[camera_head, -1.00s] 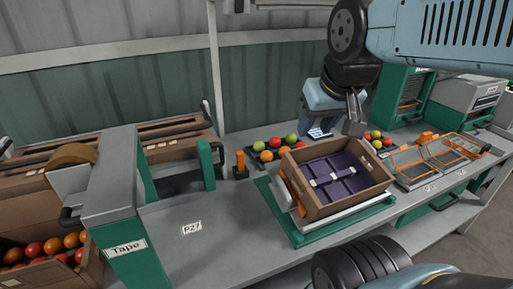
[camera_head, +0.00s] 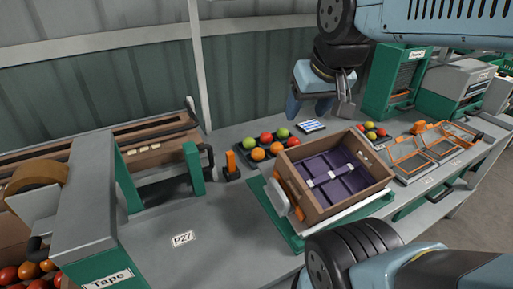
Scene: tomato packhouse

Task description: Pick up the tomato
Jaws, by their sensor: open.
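Several red, orange and green tomatoes (camera_head: 266,138) sit in a dark tray (camera_head: 249,158) on the bench, behind and left of the cardboard crate. A second small group of tomatoes (camera_head: 375,131) sits in another tray behind the crate's right corner. I cannot tell which single tomato is meant. My gripper (camera_head: 344,108) is open and empty, pointing down above the bench behind the crate. It appears between the two groups, apart from both.
The brown crate (camera_head: 290,189) with a purple lining stands on a green-based stand in mid-bench. Orange-framed trays (camera_head: 405,160) lie to its right. The tape machine (camera_head: 85,225) and more tomatoes (camera_head: 28,270) are at left. The bench around the P27 label (camera_head: 183,239) is clear.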

